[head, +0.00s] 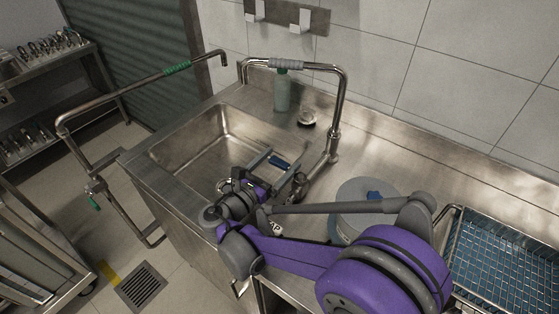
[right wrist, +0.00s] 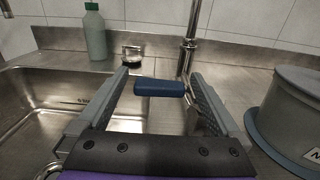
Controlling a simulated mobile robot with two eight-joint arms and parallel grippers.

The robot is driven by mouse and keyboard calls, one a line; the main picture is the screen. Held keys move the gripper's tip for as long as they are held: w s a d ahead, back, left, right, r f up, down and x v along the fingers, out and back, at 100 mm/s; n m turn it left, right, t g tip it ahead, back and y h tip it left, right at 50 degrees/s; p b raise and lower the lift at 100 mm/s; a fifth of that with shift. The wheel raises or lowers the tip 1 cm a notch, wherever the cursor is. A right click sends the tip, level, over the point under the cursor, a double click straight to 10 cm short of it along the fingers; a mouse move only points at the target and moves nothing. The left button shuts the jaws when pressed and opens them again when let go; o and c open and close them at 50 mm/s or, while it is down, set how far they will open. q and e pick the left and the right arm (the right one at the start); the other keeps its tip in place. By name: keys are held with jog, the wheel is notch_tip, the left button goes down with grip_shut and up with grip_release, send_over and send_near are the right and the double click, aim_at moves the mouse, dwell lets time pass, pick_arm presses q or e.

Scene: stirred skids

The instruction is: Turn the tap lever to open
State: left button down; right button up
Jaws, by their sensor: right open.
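The steel tap (head: 345,100) rises from the counter behind the sink's right side and arches left. Its lever has a blue grip (head: 280,163), which also shows in the right wrist view (right wrist: 158,87). My right gripper (head: 281,168) is open, with its two fingers on either side of the blue grip. In the right wrist view the grip lies crosswise between the fingers (right wrist: 160,76), near their tips. I cannot tell whether either finger touches it. The lever's joint with the tap is partly hidden by the right finger. My left gripper is not in view.
The sink (head: 190,140) is left of the gripper. A green bottle (head: 283,92) and a small round metal item (head: 307,120) stand behind it. A grey lidded pot (head: 345,190) is close on the right, with a wire rack (head: 510,265) beyond. A bent pipe (head: 120,98) stands at left.

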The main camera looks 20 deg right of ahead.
jog(key=shift+w+d, duration=0.15)
jog(key=shift+d, duration=0.1)
grip_shut()
dwell(0.4)
